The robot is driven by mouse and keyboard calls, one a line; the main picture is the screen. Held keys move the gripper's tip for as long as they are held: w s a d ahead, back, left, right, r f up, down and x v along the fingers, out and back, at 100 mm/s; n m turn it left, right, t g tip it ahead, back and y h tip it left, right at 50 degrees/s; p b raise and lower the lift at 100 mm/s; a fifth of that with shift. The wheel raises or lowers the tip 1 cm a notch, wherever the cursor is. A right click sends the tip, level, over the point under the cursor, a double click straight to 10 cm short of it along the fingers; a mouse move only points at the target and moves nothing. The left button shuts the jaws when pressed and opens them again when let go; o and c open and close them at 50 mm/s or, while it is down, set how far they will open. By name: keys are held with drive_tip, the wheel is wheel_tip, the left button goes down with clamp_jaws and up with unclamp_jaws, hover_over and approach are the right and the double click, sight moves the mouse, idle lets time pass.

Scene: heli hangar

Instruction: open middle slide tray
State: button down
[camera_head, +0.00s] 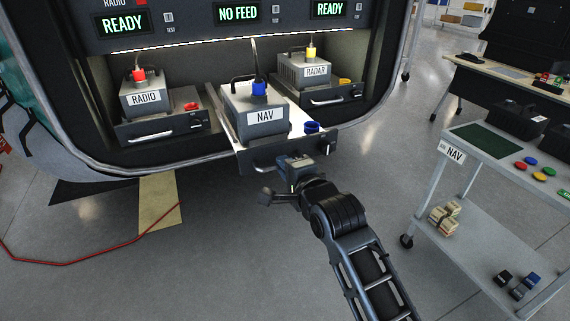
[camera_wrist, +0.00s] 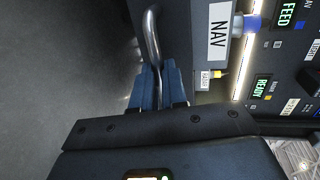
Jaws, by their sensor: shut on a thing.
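The middle slide tray (camera_head: 258,159) sticks out from the bay, farther forward than the trays on either side. It carries a grey box labelled NAV (camera_head: 262,123) with a blue plug and cable on top. A blue ring-shaped cap (camera_head: 311,127) sits at the tray's right. In the wrist view, the blue fingers (camera_wrist: 158,86) are shut on the curved metal handle (camera_wrist: 151,36). The NAV label (camera_wrist: 218,32) also shows there.
The RADIO tray (camera_head: 160,131) is at left and the RADAR tray (camera_head: 330,97) at right, both seated farther back. A NAV cart (camera_head: 490,160) stands at right. A red hose (camera_head: 90,255) lies on the left floor. Floor in front is clear.

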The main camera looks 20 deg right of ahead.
drive_tip(key=shift+s+f, duration=0.1)
drive_tip(key=c, duration=1.2)
unclamp_jaws()
drive_tip(key=shift+b+v, duration=0.45)
drive_tip(key=shift+v, duration=3.45)
drive_tip(key=s+f+n, duration=0.4)
drive_tip(key=s, duration=0.7)
drive_tip(key=s+f+n, duration=0.4)
drive_tip(key=s+n, duration=0.1)
drive_tip(key=s, duration=0.6)
drive_tip(key=s+r+n, duration=0.1)
drive_tip(key=s+n, duration=0.2)
drive_tip(key=s, duration=0.3)
drive_tip(key=s+r+n, duration=0.2)
drive_tip(key=s+n, duration=0.1)
drive_tip(key=s, duration=0.4)
drive_tip(key=s+r+n, duration=0.2)
drive_tip(key=s+n, duration=0.1)
drive_tip(key=s, duration=0.4)
drive_tip(key=shift+a+r+g, duration=0.15)
drive_tip(key=shift+a+g, duration=0.05)
drive_tip(key=shift+g, duration=0.2)
